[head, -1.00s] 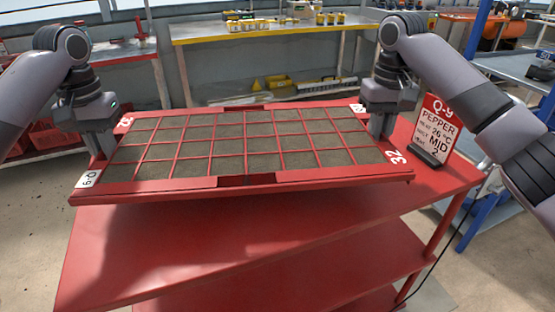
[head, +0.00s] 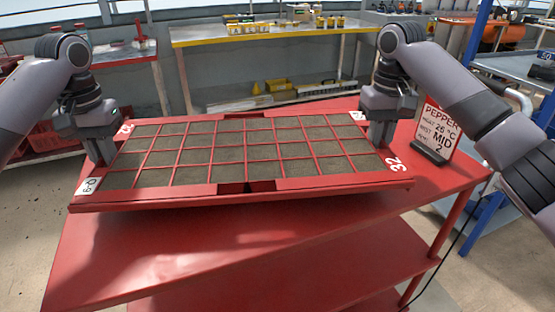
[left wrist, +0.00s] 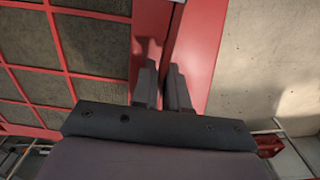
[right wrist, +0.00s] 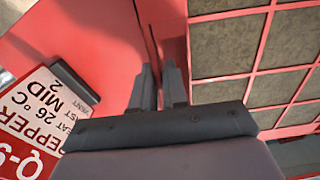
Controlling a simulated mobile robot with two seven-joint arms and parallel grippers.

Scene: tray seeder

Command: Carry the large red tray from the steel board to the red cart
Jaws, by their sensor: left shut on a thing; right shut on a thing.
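The large red tray (head: 230,188), a red grid over dark cells, is held over the top of the red cart (head: 230,250). A shadow lies on the cart below its near edge; whether any part touches the cart I cannot tell. My left gripper (head: 103,158) is shut on the tray's left rim, and the rim shows between its fingers in the left wrist view (left wrist: 163,75). My right gripper (head: 381,136) is shut on the right rim, also seen in the right wrist view (right wrist: 160,75). I cannot make out the steel board.
A sign in a dark stand (head: 431,150) stands on the cart just right of the tray, near my right gripper. A yellow-edged bench (head: 265,35) stands behind. A blue rack (head: 500,65) is at the right. A dark cable (head: 450,245) hangs at the cart's right side.

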